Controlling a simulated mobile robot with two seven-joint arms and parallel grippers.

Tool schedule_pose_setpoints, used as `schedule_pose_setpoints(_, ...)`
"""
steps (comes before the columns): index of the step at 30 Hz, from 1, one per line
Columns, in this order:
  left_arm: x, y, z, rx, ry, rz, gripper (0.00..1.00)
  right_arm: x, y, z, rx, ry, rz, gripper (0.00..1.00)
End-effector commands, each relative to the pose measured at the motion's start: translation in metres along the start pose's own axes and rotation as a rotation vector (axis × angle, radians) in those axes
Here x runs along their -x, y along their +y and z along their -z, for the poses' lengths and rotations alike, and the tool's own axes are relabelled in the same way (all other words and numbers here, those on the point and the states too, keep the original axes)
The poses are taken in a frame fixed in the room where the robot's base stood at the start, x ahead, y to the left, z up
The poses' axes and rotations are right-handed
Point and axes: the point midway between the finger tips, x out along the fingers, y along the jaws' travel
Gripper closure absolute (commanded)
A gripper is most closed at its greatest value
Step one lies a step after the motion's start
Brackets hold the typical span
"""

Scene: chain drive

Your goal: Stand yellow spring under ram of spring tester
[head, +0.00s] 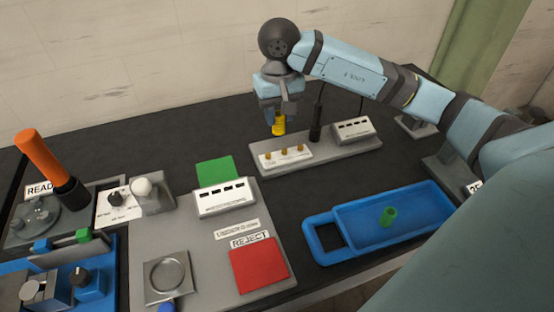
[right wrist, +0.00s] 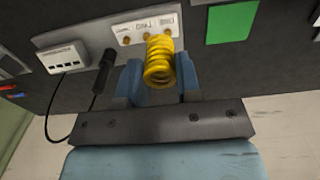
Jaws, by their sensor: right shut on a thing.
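My right gripper (head: 276,110) is shut on the yellow spring (head: 279,126), which hangs below the fingers near the back edge of a grey bench unit (head: 345,150). In the right wrist view the yellow spring (right wrist: 159,62) sits between the two blue fingers (right wrist: 158,85), its coils facing the camera. Whether it touches the unit or table behind it is unclear. I cannot clearly identify the spring tester or its ram. My left gripper is not in view.
The grey unit has a panel with brass posts (head: 285,157), a black upright probe (head: 316,121) and a display box (head: 353,130). A red reject pad (head: 258,271) and orange-handled device (head: 42,158) are left.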

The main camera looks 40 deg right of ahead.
Motion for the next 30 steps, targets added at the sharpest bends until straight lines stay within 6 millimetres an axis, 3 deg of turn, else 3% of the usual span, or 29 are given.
schedule_pose_setpoints(13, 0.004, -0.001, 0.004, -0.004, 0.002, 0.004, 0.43, -0.116, -0.001, -0.002, 0.0, -0.006, 0.0, 0.95)
schedule_pose_setpoints(23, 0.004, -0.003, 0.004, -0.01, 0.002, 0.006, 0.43, -0.148, -0.001, -0.001, 0.001, -0.003, 0.0, 0.95)
schedule_pose_setpoints(30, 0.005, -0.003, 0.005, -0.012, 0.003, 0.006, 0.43, -0.181, -0.001, -0.001, 0.001, -0.003, 0.001, 0.95)
